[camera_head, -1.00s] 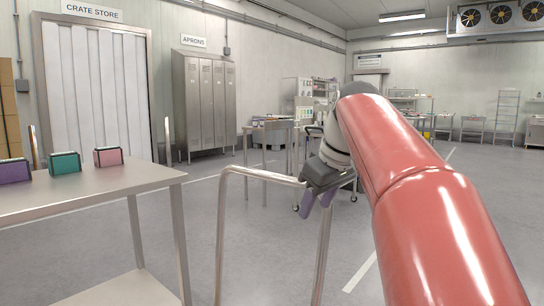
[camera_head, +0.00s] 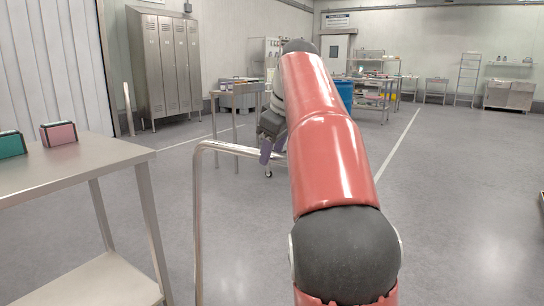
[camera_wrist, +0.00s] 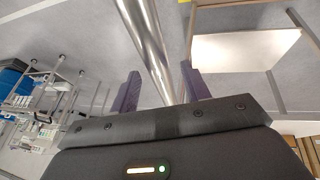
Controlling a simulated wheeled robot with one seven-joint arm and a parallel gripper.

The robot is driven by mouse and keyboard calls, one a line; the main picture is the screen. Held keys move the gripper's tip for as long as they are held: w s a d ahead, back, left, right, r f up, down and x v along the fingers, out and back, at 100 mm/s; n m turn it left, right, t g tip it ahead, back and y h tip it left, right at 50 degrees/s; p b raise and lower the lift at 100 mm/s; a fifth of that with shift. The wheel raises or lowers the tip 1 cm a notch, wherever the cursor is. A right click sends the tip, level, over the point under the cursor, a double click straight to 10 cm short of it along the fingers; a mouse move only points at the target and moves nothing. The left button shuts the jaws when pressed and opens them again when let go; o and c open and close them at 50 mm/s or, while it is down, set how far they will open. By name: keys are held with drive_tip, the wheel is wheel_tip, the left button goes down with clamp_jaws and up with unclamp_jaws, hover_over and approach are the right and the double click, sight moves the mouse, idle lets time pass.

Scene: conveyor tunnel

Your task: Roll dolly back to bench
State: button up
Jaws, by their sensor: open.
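A bent steel tube handle (camera_head: 198,215), which looks like the dolly's push bar, stands in front of me in the head view. Its deck and wheels are out of sight. My gripper (camera_head: 266,152) is at the right part of its top bar. In the wrist view my gripper (camera_wrist: 160,92) is open, with the steel tube (camera_wrist: 148,40) running between its two purple fingers; I cannot tell whether they touch it. A steel bench (camera_head: 75,172) stands at the left in the head view, with a lower shelf.
On the bench are a teal box (camera_head: 11,144) and a pink box (camera_head: 58,134). Steel lockers (camera_head: 165,65) stand by the far left wall. A blue bin (camera_head: 344,95) and steel tables (camera_head: 374,88) stand further back. The floor (camera_head: 460,190) at the right is clear.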

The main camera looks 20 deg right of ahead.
drive_tip(key=shift+w+f, duration=0.2)
drive_tip(key=shift+f, duration=0.2)
drive_tip(key=shift+c, duration=0.5)
clamp_jaws()
idle(0.7)
